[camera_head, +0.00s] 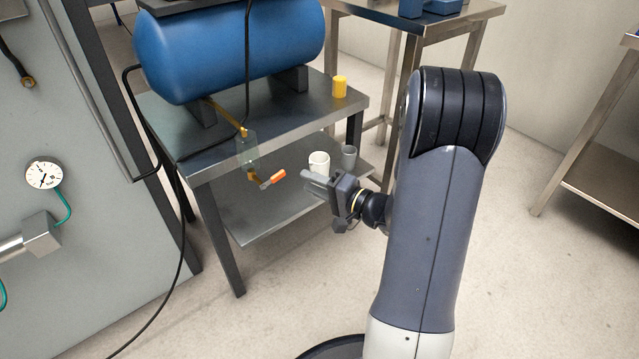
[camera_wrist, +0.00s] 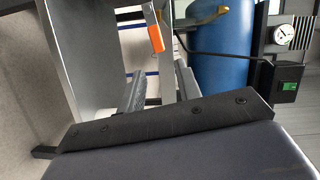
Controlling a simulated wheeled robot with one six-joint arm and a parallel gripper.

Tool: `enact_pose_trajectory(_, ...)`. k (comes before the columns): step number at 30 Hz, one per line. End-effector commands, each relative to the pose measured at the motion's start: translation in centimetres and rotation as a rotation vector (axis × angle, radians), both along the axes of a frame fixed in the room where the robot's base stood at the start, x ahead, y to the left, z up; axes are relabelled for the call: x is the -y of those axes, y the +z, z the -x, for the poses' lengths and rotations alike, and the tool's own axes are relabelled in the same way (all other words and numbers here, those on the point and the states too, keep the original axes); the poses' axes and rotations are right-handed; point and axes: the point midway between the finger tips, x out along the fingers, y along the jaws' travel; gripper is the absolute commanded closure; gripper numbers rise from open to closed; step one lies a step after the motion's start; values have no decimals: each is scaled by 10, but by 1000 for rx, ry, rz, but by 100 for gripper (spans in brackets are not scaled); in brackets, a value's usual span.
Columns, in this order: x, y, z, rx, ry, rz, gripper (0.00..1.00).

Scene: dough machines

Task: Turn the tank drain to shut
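The blue tank (camera_head: 235,45) lies on its side on a steel table. A brass pipe (camera_head: 225,116) runs down from it to a clear sight piece (camera_head: 248,150). Below this is the brass drain valve (camera_head: 254,177), whose orange-tipped lever (camera_head: 273,179) points to the right and slightly up. My gripper (camera_head: 308,183) is just right of the lever, apart from it. In the wrist view the gripper (camera_wrist: 160,88) has its fingers apart with nothing between them. The orange lever (camera_wrist: 155,38) shows beyond the fingertips, and the tank (camera_wrist: 222,65) is to the right.
A white cup (camera_head: 319,163) and a grey cup (camera_head: 349,156) stand on the lower shelf (camera_head: 285,215) behind my gripper. A yellow cylinder (camera_head: 339,87) stands on the table top (camera_head: 285,115). A black cable (camera_head: 177,225) hangs left of the table.

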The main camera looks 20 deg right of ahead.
Motion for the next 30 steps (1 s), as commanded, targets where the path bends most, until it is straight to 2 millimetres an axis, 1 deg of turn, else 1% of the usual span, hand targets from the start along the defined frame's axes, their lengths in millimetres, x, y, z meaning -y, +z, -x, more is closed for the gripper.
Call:
enact_pose_trajectory(22,-35,-2,-49,-1,3,-1,67)
enact_pose_trajectory(30,-36,-5,-51,0,1,1,67)
